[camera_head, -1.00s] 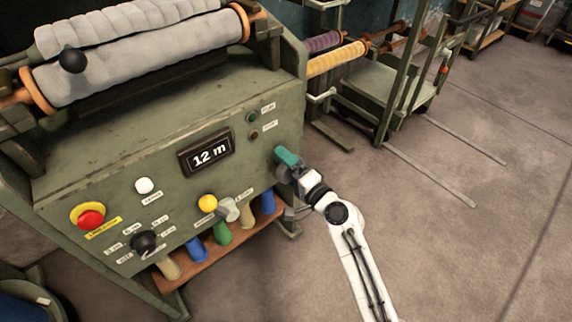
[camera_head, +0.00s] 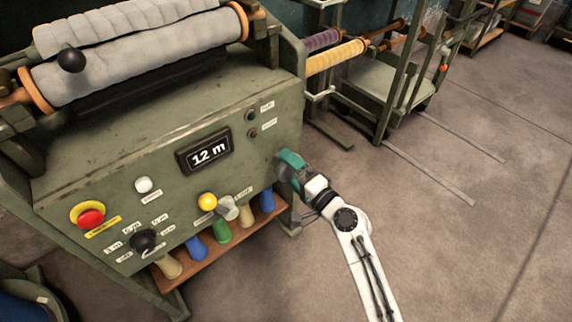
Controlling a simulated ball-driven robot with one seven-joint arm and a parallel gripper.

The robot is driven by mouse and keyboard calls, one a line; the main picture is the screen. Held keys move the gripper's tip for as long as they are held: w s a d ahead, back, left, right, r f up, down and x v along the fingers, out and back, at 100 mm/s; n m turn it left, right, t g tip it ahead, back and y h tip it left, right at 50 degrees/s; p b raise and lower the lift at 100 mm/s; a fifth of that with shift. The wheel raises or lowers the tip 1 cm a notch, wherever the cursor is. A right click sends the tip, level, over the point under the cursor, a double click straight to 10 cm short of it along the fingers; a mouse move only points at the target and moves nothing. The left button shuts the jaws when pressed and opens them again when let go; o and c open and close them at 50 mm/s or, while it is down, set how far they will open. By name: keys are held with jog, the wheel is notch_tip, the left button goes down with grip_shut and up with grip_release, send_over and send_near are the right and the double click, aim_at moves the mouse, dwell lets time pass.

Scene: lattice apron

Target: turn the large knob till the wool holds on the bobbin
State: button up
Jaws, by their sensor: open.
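The green machine has a black round knob (camera_head: 145,241) low on its front panel, with several small labels around it. A grey knob or lever (camera_head: 228,207) sits further right, beside a yellow button (camera_head: 207,201). The bobbin (camera_head: 130,62), wound with grey-white wool between orange end discs, lies across the top. My gripper (camera_head: 283,166) has a teal part and is at the panel's right edge, well right of both knobs. It is open and appears empty; its fingertips are hard to make out. The display (camera_head: 205,153) reads 12 m.
A red stop button (camera_head: 90,216) and a white button (camera_head: 144,185) are on the panel. Several coloured cones (camera_head: 221,230) stand on a wooden shelf (camera_head: 210,258) below. A rack with yellow wool (camera_head: 337,57) stands behind right.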

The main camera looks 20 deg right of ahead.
jog(key=v, duration=0.8)
jog(key=shift+s, duration=0.2)
jog(key=s+a+f+n+g, duration=0.3)
jog(key=s+f+n+g, duration=0.65)
jog(key=s, duration=0.35)
jog(key=s+d+n+g+h, duration=0.2)
jog(key=s+d+g+h, duration=0.15)
jog(key=s, duration=0.45)
jog(key=s+d+n+g+h, duration=0.1)
jog(key=s+d+g+h, duration=0.2)
jog(key=s, duration=0.5)
notch_tip(320, 180, up, 25)
jog(key=d+p, duration=0.1)
jog(key=p, duration=2.3)
jog(key=shift+d+y, duration=0.25)
jog(key=shift+y, duration=0.1)
jog(key=shift+f, duration=0.1)
